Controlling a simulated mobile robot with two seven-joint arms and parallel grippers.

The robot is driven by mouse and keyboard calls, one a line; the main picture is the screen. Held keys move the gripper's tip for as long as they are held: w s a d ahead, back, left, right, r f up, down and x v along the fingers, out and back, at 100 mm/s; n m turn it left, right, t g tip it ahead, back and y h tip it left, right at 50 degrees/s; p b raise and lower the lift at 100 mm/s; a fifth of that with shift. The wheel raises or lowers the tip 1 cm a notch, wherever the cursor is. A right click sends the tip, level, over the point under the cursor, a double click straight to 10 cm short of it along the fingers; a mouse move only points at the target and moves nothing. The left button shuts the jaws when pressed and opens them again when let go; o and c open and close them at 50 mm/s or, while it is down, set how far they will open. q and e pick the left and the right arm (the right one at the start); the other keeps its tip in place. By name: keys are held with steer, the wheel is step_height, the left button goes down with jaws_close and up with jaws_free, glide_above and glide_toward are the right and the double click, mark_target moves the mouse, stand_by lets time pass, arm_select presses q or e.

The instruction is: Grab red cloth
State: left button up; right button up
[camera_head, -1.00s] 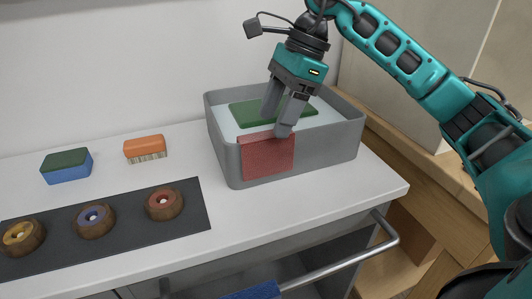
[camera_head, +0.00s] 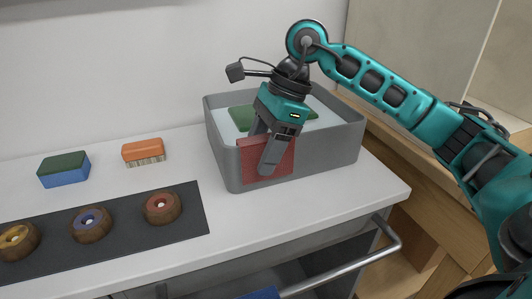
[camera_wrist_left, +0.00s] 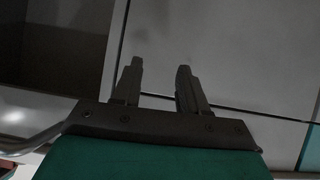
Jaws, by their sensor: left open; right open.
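The red cloth (camera_head: 283,163) hangs over the front wall of a grey bin (camera_head: 340,149) on the counter. My right gripper (camera_head: 258,158) is open at that wall. One finger is in front of the cloth and the other is farther back, partly hidden behind the bin's wall and the cloth. I cannot tell whether either finger touches the cloth. My left gripper (camera_wrist_left: 159,84) shows only in the left wrist view, open and empty, in front of grey panels.
A green cloth or pad (camera_head: 241,117) lies inside the bin. A blue-green sponge (camera_head: 64,169) and an orange brush (camera_head: 143,152) lie to the left. A dark mat (camera_head: 125,245) holds several wooden ring-shaped pieces. A metal rail (camera_head: 345,266) runs below the counter's front edge.

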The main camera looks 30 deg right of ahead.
steer(key=shift+f, duration=0.25)
stand_by(0.3)
steer(key=c, duration=1)
steer(key=shift+r, duration=0.15)
steer(key=shift+c, duration=0.2)
